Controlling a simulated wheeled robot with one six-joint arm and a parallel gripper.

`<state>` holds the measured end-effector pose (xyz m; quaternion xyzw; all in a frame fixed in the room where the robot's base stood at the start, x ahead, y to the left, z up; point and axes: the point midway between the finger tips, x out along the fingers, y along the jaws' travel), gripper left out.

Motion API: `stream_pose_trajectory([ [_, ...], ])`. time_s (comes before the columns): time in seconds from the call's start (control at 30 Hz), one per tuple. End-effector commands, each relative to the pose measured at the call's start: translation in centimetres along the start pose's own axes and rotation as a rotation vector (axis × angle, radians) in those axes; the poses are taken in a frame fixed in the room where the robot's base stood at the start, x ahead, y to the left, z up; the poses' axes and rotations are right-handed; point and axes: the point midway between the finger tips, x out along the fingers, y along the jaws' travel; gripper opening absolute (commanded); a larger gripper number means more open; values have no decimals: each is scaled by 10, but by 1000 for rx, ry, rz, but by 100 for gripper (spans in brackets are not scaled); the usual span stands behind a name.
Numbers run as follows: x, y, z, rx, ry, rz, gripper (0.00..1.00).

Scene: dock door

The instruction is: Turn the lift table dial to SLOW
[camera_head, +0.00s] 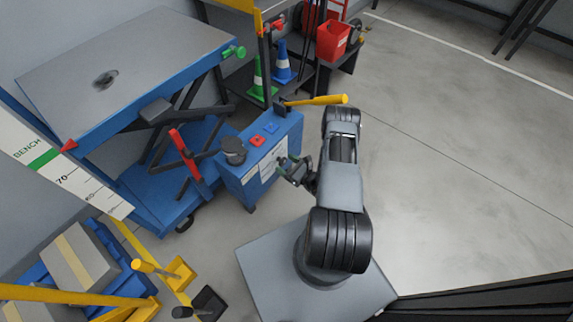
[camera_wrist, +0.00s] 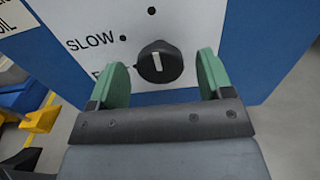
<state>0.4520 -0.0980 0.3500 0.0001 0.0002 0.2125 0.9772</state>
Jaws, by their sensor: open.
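The black dial (camera_wrist: 159,65) is on the white panel (camera_wrist: 95,20) of the blue control box (camera_head: 232,182). Its white mark runs nearly up and down in the wrist view, not towards the dot beside the SLOW label (camera_wrist: 90,41). Another dot is above the dial, and a lower-left label is partly hidden by a finger. My gripper (camera_wrist: 164,68) is open, with one green finger on each side of the dial. I see no clear contact. In the head view my gripper (camera_head: 290,170) is at the box's front; the dial cannot be made out there.
The lift table (camera_head: 150,50) stands behind and left of the box. A yellow lever (camera_head: 318,101) sticks out at the box's far end. A black round knob (camera_head: 233,148) is at its near end. Yellow rails (camera_head: 60,293) are lower left. The floor at right is clear.

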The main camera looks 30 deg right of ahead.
Motion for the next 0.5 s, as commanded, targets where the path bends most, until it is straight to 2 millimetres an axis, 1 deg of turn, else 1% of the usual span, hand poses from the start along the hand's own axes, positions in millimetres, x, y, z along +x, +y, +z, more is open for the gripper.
stream_pose_trajectory([
  [0.3,2,0,0,0,0,0,73],
  [0.37,2,0,0,0,0,0,69],
  [0.5,2,0,0,0,0,0,55],
])
